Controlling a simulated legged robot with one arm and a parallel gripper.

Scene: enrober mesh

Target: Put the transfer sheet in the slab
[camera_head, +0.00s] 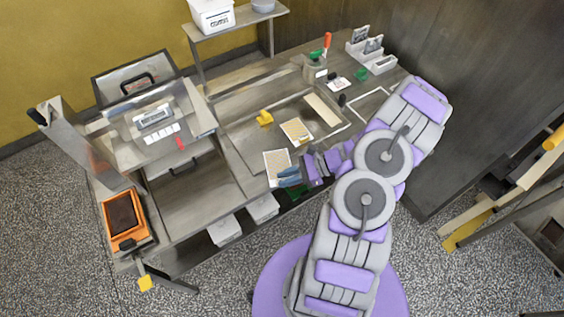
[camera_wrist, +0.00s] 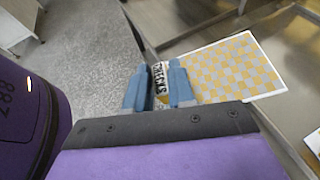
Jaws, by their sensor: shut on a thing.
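In the wrist view the checked sheet (camera_wrist: 225,68) spreads to the right of my gripper (camera_wrist: 159,75). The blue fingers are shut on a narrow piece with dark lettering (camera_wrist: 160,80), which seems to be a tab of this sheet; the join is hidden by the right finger. A flat grey plate (camera_head: 245,137), possibly the slab, lies behind the sheet. A second patterned sheet (camera_head: 296,130) lies on it.
A machine with a raised clear cover (camera_head: 155,117) stands at left. An orange-framed tray (camera_head: 125,218) is at front left. Small bottles and a holder (camera_head: 371,50) stand at the back right.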

